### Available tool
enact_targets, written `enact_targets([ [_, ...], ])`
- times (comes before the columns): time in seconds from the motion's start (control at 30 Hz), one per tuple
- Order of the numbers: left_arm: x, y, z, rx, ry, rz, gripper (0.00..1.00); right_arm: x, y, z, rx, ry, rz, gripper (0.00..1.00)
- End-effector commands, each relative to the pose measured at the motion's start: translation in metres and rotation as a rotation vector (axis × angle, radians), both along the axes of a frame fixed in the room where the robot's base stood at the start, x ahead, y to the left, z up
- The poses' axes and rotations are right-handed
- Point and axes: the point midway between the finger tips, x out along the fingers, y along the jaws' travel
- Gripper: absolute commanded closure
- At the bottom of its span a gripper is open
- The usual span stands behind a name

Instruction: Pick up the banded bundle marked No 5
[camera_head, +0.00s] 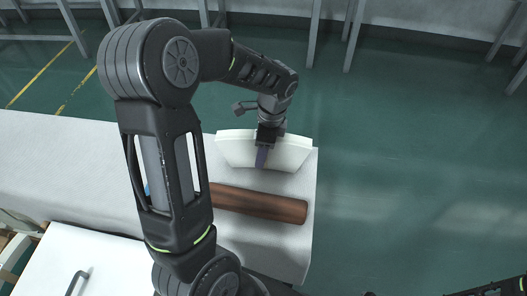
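A white, slightly curved bundle (236,149) of fan shape lies on the far right part of the white table. A dark purple strip (261,157) runs over its middle, just below my gripper; I cannot tell whether it is a band or part of the gripper. No number can be read on the bundle. My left gripper (266,143) is at the middle of the bundle, pointing down on it. Its fingers are mostly hidden, so I cannot tell whether they grip it. My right gripper is not in view; only a dark piece of my arm shows at the bottom right corner.
A brown wooden roller or bar (258,203) lies on the white table (60,160), nearer than the bundle and partly behind my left arm. A white panel with a dark handle (76,282) is at the lower left. Green floor is open to the right. Grey frame legs stand at the back.

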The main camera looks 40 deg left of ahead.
Motion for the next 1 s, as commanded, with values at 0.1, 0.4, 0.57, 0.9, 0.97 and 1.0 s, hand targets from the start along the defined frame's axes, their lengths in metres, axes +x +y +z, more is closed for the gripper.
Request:
enact_targets([
  [0.1,-0.0004,0.0006,-0.0034,0.000,0.000,0.001,0.42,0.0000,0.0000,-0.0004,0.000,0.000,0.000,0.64],
  [0.4,-0.0002,0.0004,-0.0030,0.000,0.000,0.001,0.42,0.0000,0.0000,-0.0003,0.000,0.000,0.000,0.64],
  [0.57,-0.0002,0.0004,-0.0029,-0.001,-0.001,0.001,0.42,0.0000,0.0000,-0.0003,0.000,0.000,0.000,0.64],
  [0.9,-0.0002,0.0003,-0.0028,-0.001,-0.001,0.000,0.64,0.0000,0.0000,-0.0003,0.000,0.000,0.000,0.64],
  [0.97,-0.0002,0.0003,-0.0028,-0.001,-0.001,0.000,0.69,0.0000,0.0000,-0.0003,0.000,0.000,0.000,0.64],
  [1.0,-0.0002,0.0003,-0.0028,-0.001,-0.001,0.000,0.72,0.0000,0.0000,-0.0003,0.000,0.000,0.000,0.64],
])
